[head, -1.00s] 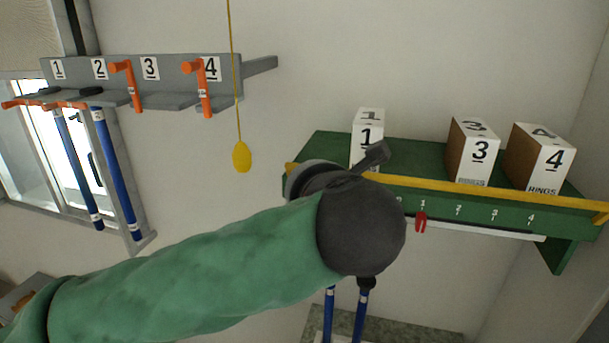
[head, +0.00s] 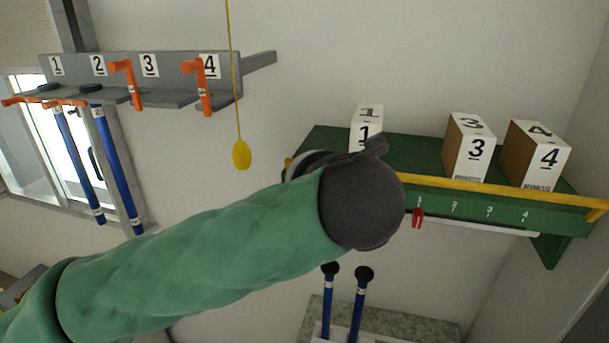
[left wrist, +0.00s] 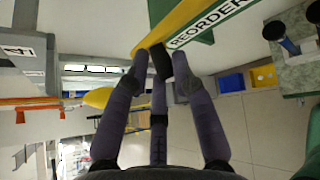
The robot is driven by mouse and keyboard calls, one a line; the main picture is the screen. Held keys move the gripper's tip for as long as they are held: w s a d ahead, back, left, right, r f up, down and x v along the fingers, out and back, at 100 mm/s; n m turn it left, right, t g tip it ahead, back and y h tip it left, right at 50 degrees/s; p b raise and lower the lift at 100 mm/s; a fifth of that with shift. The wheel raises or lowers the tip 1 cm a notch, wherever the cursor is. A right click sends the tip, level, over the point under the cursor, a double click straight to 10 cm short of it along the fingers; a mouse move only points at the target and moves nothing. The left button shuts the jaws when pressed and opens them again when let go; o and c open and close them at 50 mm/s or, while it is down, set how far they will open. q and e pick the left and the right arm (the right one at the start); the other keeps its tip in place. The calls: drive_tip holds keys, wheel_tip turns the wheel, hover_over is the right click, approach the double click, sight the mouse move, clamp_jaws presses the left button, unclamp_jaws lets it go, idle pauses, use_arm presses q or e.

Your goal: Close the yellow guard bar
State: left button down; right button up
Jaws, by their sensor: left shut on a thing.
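The yellow guard bar (head: 480,187) runs along the front of the green shelf (head: 410,155), below the white boxes, in the head view. Its left part is hidden behind my left wrist. In the left wrist view, the bar (left wrist: 183,28) comes down from the top to my left gripper (left wrist: 160,68), beside a REORDER label. The gripper's dark fingertips are shut on the bar near its visible end; the exact contact is partly hidden. In the head view my wrist covers the fingers. My right gripper is in neither view.
Boxes 1 (head: 366,128), 3 (head: 468,148) and 4 (head: 535,155) stand on the shelf. A red clip (head: 417,217) sits on its front scale. A yellow pull tag (head: 241,154) hangs left of my wrist. Blue rods (head: 328,305) stand below.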

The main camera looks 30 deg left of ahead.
use_arm(q)
drive_tip(key=shift+d+f, duration=0.15)
drive_tip(key=shift+f, duration=0.15)
idle(0.5)
drive_tip(key=c, duration=1.2)
unclamp_jaws()
drive_tip(key=shift+o, duration=0.2)
drive_tip(key=shift+w, duration=0.2)
drive_tip(key=p+v, duration=0.3)
drive_tip(key=v, duration=0.9)
drive_tip(key=shift+r, duration=0.2)
drive_tip(key=shift+s, duration=0.1)
